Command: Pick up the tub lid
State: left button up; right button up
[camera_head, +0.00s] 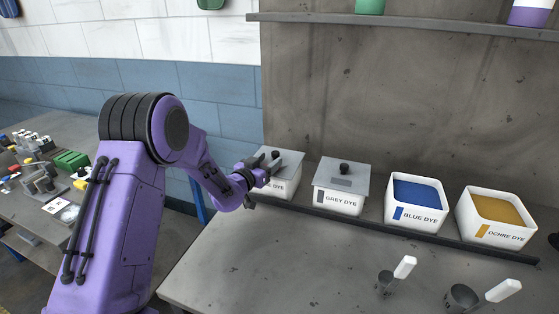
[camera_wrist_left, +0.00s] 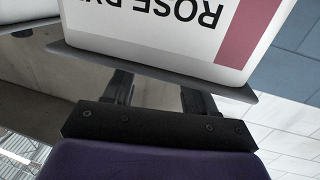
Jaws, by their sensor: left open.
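The leftmost white tub (camera_head: 284,188) carries a flat grey lid (camera_head: 292,158) with a dark knob (camera_head: 275,155). In the left wrist view this tub (camera_wrist_left: 150,28) appears upside down, with a rose label that reads partly "ROSE DY". The lid's grey edge (camera_wrist_left: 150,68) crosses that view. My left gripper (camera_head: 270,170) is open at the near left side of this lid, close to the knob. Its two fingers (camera_wrist_left: 158,92) pass behind the lid's edge, which hides their tips; I cannot tell whether they touch the knob. My right gripper is not in view.
The grey dye tub (camera_head: 340,201) also has a lid with a knob. The open blue (camera_head: 413,219) and ochre (camera_head: 496,234) dye tubs stand farther right. A shelf (camera_head: 420,28) hangs above. The counter's front left is clear.

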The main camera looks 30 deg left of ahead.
aim_at(273, 155)
pick_arm(q)
jog(key=w, duration=0.1)
jog(key=w+p, duration=0.1)
jog(key=w, duration=0.1)
jog(key=w+p, duration=0.1)
jog(key=shift+w+a+r, duration=0.2)
jog(key=shift+r, duration=0.05)
jog(key=shift+w+d+f, duration=0.1)
jog(key=shift+w+f, duration=0.05)
jog(key=shift+w, duration=0.25)
jog(key=c, duration=0.8)
grip_shut()
